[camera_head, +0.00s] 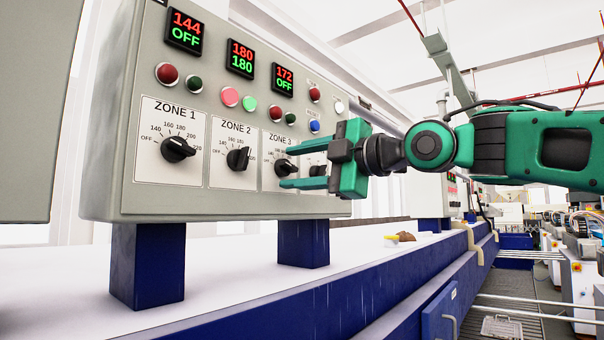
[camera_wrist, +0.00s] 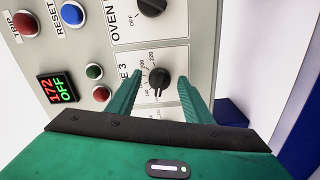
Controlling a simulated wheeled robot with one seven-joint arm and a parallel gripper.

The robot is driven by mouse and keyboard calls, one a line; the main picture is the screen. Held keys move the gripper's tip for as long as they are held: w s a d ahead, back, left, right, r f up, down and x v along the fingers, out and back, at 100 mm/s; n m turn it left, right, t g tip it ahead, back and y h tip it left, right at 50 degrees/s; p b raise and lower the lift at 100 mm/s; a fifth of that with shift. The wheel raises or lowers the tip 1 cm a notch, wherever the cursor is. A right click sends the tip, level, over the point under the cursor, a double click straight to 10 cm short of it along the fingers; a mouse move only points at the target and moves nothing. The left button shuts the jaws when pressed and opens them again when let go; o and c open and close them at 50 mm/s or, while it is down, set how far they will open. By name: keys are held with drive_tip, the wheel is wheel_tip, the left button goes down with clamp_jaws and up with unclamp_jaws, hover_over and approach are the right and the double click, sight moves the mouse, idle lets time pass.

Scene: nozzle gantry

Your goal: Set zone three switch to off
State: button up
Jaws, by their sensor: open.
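The zone 3 switch is a black rotary knob (camera_head: 284,168) on a white dial plate, third from the left on the grey panel. It also shows in the wrist view (camera_wrist: 160,79). There its grip bar points down, away from the 200 and 220 marks, toward the panel's left side where OFF lies on the neighbouring dials. The display above zone 3 (camera_head: 284,80) reads red 172 over green OFF. My green gripper (camera_head: 285,167) is open, its two fingers above and below the knob. In the wrist view they (camera_wrist: 161,75) stand either side of it; contact cannot be told.
Zone 1 (camera_head: 178,149) and zone 2 (camera_head: 238,159) knobs sit to the left. The oven knob (camera_wrist: 152,5) is close on the other side, partly behind my gripper in the head view. Coloured buttons (camera_head: 249,103) line the panel above. White bench top lies below.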

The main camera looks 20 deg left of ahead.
drive_tip(key=v, duration=1)
drive_tip(key=shift+d, duration=0.4)
